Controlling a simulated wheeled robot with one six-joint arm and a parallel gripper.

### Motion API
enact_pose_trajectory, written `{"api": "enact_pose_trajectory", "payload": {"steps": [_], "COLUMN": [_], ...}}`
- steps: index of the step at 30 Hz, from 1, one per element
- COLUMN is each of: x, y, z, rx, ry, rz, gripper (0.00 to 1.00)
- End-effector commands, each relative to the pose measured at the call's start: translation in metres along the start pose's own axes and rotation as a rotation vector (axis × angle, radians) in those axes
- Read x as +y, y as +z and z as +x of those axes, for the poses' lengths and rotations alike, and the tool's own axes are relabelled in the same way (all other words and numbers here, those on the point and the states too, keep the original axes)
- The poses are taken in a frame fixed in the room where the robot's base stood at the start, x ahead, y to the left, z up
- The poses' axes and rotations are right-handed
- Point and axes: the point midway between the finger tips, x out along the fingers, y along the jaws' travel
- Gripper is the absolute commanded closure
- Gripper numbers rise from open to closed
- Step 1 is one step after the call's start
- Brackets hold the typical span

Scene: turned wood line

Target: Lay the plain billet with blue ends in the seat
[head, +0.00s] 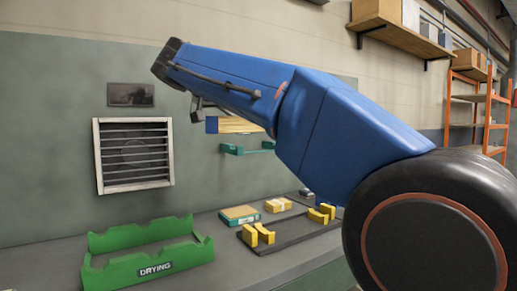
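A pale wooden piece (238,126) with a blue left end shows beneath my blue arm, in front of the wall. It looks like the billet; its right end is hidden by the arm. A small dark part at the arm's far end, probably of my gripper (197,109), hangs just left of the blue end. Its fingers cannot be made out, and whether it touches the billet cannot be told. Two pairs of yellow notched blocks (265,233) stand on a dark plate (292,235) on the bench, like a seat. Nothing shows lying in them.
A green cradle marked DRYING (153,269) stands empty at the bench's front left. A teal-and-yellow box (239,215) and a yellow box (278,205) lie behind the plate. A green bracket (234,150) is below the billet. A louvred vent (134,155) is on the wall.

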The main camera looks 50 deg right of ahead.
Motion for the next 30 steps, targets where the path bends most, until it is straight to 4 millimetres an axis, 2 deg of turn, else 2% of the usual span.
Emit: {"api": "enact_pose_trajectory", "payload": {"steps": [1, 3, 9, 12, 18, 23, 30], "x": [0.005, 0.011, 0.035, 0.045, 0.058, 0.048, 0.005], "y": [-0.001, -0.001, -0.002, -0.002, -0.002, -0.004, -0.011], "z": [0.016, 0.035, 0.085, 0.105, 0.125, 0.134, 0.151], "rx": [-0.001, -0.001, 0.003, 0.006, 0.011, 0.011, 0.010], "ry": [0.047, 0.106, 0.264, 0.323, 0.388, 0.400, 0.398], "rz": [0.017, 0.041, 0.109, 0.134, 0.163, 0.167, 0.166], "gripper": [1.00, 1.00, 1.00, 1.00, 1.00, 1.00, 1.00]}}
